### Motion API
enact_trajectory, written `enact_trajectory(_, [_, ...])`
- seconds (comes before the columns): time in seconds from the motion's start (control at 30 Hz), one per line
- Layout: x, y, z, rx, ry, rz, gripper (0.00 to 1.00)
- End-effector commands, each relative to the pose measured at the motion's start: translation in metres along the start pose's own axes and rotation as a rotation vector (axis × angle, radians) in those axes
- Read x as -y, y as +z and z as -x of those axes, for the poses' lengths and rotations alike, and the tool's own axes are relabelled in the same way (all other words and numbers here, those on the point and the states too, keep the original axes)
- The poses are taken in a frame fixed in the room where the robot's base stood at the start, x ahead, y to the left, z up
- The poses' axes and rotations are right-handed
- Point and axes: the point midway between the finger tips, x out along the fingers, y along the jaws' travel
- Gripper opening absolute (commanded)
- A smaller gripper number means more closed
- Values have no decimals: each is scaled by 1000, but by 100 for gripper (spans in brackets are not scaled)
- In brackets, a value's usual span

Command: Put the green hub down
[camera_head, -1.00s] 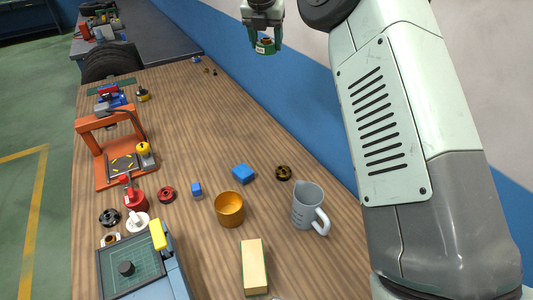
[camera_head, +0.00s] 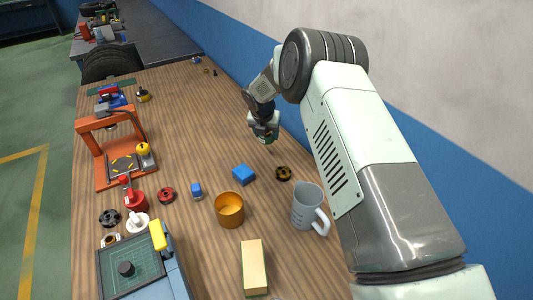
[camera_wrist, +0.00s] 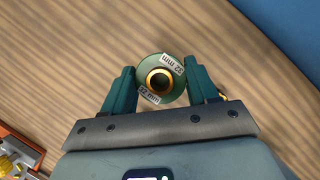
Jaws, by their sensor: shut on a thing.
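The green hub (camera_wrist: 147,71) is round with a brass-coloured ring in the middle and white labels reading "32 mm". It sits between the two fingers of my gripper (camera_wrist: 161,88) in the wrist view, and the gripper is shut on it. In the head view my gripper (camera_head: 265,134) is over the right-hand part of the wooden table, behind the blue block and the black-and-brass ring. The hub is mostly hidden by the fingers there. It appears held above the table top; the exact gap cannot be told.
A blue block (camera_head: 243,174), a black-and-brass ring (camera_head: 283,173), an orange cup (camera_head: 229,209) and a grey jug (camera_head: 308,207) stand nearer the camera. An orange press frame (camera_head: 100,150) stands at left. The wooden table (camera_head: 190,110) is clear left of my gripper. A blue-and-white wall runs along the right.

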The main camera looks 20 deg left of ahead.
Motion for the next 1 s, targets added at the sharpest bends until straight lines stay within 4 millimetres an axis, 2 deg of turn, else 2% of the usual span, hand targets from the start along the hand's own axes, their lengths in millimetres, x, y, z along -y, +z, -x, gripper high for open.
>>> enact_trajectory(0.13, [-1, -11, -26, -1, 0, 2, 10])
enact_trajectory(0.37, [0, -17, -43, 1, 0, 1, 10])
enact_trajectory(0.57, [-1, -28, -69, 0, 0, 0, 10])
enact_trajectory(0.97, [0, -30, -75, 1, 0, 0, 10])
enact_trajectory(1.0, [0, -31, -75, 0, 0, 0, 65])
